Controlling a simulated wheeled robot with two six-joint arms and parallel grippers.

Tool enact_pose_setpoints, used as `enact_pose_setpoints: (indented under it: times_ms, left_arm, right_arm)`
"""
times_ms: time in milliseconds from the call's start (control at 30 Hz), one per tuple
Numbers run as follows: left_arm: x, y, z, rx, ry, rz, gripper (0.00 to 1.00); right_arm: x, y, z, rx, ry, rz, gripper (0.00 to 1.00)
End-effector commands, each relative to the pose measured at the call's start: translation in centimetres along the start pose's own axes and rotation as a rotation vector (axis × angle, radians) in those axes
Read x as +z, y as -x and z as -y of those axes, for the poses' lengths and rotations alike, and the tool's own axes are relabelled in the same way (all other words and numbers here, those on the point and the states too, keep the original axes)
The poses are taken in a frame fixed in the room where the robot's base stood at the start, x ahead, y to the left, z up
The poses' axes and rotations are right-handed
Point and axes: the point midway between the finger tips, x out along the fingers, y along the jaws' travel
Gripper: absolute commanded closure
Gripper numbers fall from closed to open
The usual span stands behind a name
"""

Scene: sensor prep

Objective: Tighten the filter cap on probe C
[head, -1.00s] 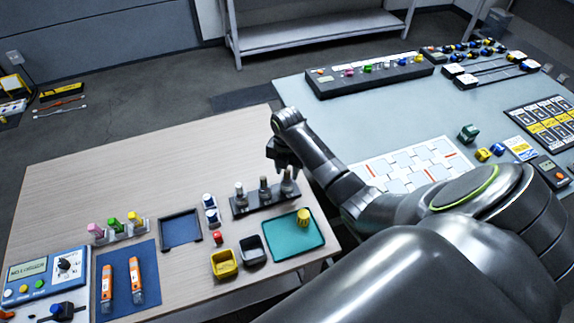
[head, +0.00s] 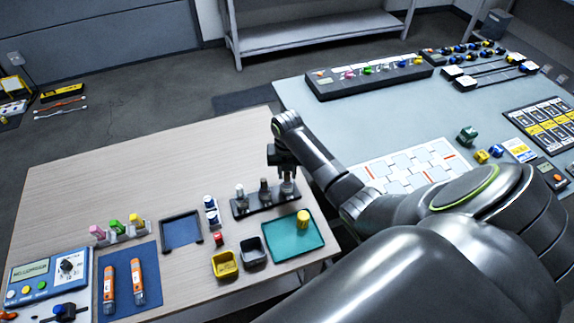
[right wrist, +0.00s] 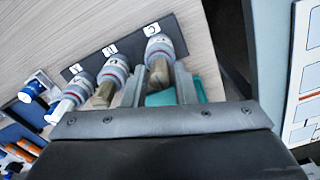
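Probe C (right wrist: 160,48) stands at the right end of a dark rack (right wrist: 118,44), beside the printed letter C in the right wrist view. It has a grey-white ribbed body and a brownish top, which I take for its filter cap (right wrist: 158,73). In the head view, probe C (head: 288,188) is partly hidden by my right gripper (head: 284,168). In the right wrist view, my right gripper (right wrist: 158,78) has one finger on each side of the cap, with gaps showing; it is open. My left gripper is not in view.
Two similar probes stand left of probe C, probe B (head: 264,188) closest. In front are a teal mat (head: 285,248) with a yellow knobbed piece (head: 303,218), a black bin (head: 252,251) and a yellow bin (head: 224,263). The wooden table behind the rack is clear.

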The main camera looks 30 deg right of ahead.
Motion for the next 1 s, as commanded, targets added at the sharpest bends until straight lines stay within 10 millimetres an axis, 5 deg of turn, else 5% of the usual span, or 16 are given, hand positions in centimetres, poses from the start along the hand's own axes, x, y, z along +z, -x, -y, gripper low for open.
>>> enact_pose_setpoints:
  times_ms: [100,1000]
  left_arm:
    - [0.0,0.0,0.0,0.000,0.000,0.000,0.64]
    - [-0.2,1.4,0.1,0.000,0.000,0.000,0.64]
  right_arm:
    - [0.0,0.0,0.0,0.000,-0.001,0.000,0.90]
    - [0.0,0.2,0.0,-0.001,-0.127,-0.001,0.91]
